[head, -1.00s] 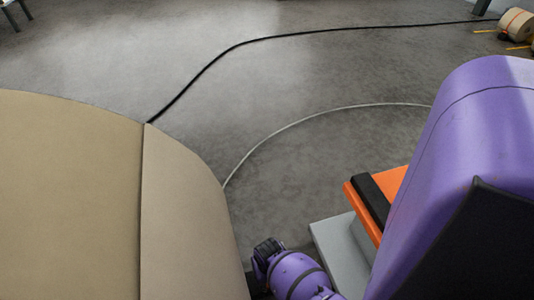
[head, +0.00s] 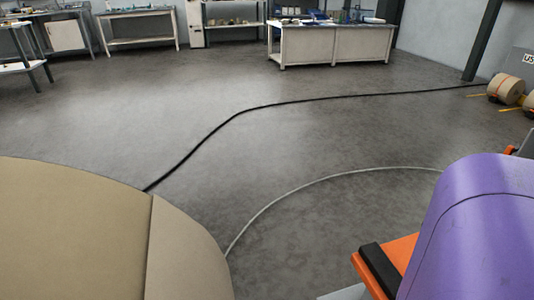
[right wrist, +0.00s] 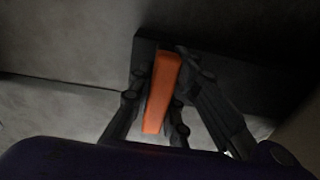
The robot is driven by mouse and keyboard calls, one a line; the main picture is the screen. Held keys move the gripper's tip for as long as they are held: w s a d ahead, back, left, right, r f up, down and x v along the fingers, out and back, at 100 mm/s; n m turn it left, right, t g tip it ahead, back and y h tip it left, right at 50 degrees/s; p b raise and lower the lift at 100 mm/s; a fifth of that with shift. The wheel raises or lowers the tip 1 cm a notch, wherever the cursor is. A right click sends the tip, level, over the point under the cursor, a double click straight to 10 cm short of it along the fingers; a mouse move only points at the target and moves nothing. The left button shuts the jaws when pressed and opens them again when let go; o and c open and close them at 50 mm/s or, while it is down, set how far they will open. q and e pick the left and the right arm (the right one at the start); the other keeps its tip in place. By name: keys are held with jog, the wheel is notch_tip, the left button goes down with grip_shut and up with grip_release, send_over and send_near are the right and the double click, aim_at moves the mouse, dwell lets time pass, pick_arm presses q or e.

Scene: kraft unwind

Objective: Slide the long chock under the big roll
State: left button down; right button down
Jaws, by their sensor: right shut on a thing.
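The big roll (head: 75,235) is a large tan, rounded mass at the lower left of the head view, with a seam down its surface. In the right wrist view, the fingers of my right gripper (right wrist: 160,95) are shut on an orange bar, which I take to be the long chock (right wrist: 163,88). A dark shape lies behind the bar, and I cannot tell whether it belongs to the chock. The head view shows neither gripper nor the held bar. The chock's distance from the roll cannot be told.
An orange piece with a black edge (head: 385,262) stands at the lower right. A black cable (head: 235,115) and a grey cable (head: 290,193) lie on the floor. Small rolls (head: 506,88) stand at the far right; workbenches (head: 333,46) line the back. The middle floor is open.

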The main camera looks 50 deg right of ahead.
jog(key=shift+w+a, duration=0.35)
jog(key=shift+a, duration=0.25)
jog(key=shift+w+a, duration=0.2)
jog(key=shift+a, duration=0.1)
jog(key=c, duration=1.6)
grip_release()
jog(key=shift+s+d, duration=0.1)
jog(key=shift+s, duration=0.05)
